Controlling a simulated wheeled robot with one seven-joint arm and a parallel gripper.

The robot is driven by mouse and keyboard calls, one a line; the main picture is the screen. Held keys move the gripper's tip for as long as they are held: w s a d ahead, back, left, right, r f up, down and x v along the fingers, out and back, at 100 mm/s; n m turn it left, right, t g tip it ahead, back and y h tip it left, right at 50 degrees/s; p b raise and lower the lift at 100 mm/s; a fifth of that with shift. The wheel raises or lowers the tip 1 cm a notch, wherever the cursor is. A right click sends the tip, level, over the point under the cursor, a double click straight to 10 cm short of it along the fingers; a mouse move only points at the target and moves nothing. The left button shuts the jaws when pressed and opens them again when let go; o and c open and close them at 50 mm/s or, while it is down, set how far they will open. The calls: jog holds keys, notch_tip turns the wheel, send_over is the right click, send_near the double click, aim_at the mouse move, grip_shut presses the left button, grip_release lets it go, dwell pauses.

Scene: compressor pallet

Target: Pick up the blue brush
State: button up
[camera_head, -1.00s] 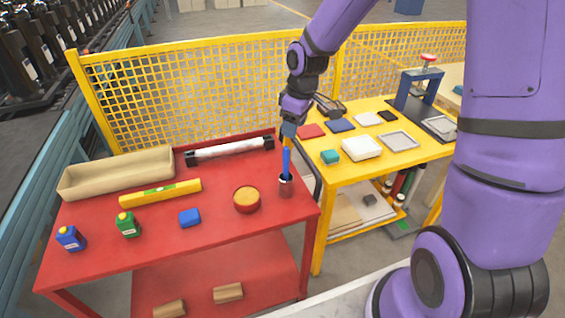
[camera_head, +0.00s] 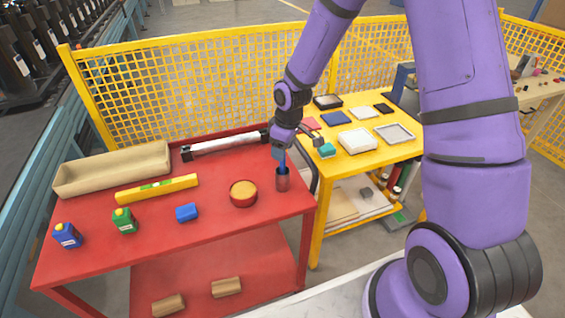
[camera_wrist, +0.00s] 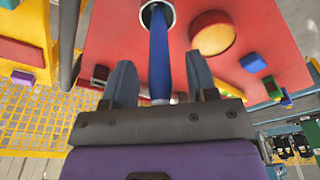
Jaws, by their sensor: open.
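The blue brush (camera_wrist: 159,60) stands in a small metal cup (camera_wrist: 157,12) on the red table. In the wrist view its blue handle runs from the cup to between my two fingers. In the head view the brush (camera_head: 282,160) and the cup (camera_head: 282,182) are near the table's right end, and the handle's top is hidden by my gripper (camera_head: 280,152). My gripper (camera_wrist: 160,85) is open, with one finger on each side of the handle. I see gaps between the handle and the fingers.
On the red table (camera_head: 160,238), a round red bowl (camera_head: 243,193) is close to the cup. A blue block (camera_head: 187,212), yellow level (camera_head: 157,188), two bottles and a long tray (camera_head: 113,170) lie to the left. A yellow table (camera_head: 330,171) with several pads and trays stands to the right.

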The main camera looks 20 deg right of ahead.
jog(key=shift+f, duration=0.1)
grip_shut()
